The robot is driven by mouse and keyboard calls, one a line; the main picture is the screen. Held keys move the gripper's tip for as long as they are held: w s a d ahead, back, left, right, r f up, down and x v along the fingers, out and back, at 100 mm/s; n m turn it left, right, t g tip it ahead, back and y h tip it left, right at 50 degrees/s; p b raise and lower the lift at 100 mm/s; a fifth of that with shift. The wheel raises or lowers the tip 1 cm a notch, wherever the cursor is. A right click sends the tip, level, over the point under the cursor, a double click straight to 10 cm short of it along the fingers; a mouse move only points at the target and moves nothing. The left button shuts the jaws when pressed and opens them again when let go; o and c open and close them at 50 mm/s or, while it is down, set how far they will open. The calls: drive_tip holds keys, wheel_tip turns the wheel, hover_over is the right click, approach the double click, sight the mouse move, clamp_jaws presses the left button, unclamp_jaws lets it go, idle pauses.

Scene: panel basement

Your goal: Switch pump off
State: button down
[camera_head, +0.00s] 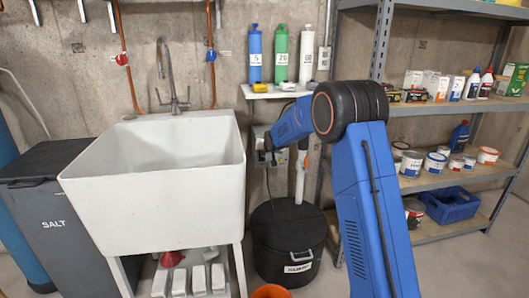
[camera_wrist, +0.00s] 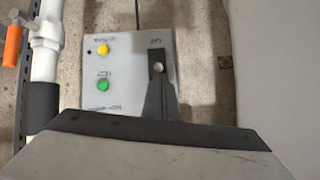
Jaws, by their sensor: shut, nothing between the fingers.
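A grey control box (camera_wrist: 130,50) is on the concrete wall in the wrist view, and its printed labels look upside down there. It has a yellow light or button (camera_wrist: 103,50), a green one (camera_wrist: 103,85), and a black upright plate (camera_wrist: 156,54) with a round pale knob or lever tip (camera_wrist: 158,68). My gripper (camera_wrist: 160,92) is shut and empty, its narrow tip just below this knob in the picture. I cannot tell whether they touch.
A white pipe (camera_wrist: 46,55) with an orange handle (camera_wrist: 12,46) runs beside the box. In the head view a white sink (camera_head: 155,185) stands left, a black lidded tub (camera_head: 287,235) below, and metal shelves (camera_head: 440,184) right. Bottles (camera_head: 281,53) stand on a small shelf above.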

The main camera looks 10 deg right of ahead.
drive_tip(key=shift+a+f+t, duration=0.15)
drive_tip(key=shift+t, duration=0.25)
drive_tip(key=shift+s+t, duration=0.1)
drive_tip(key=shift+t, duration=0.2)
drive_tip(key=shift+s+d+f+t, duration=0.1)
drive_tip(key=shift+s+d+t, duration=0.15)
drive_tip(key=shift+t, duration=0.15)
drive_tip(key=f+t, duration=0.1)
drive_tip(key=s+f+t, duration=0.1)
drive_tip(key=t, duration=0.1)
drive_tip(key=shift+s+d+f, duration=0.15)
drive_tip(key=shift+s+f, duration=0.05)
drive_tip(key=shift+f, duration=0.15)
drive_tip(key=shift+s, duration=0.15)
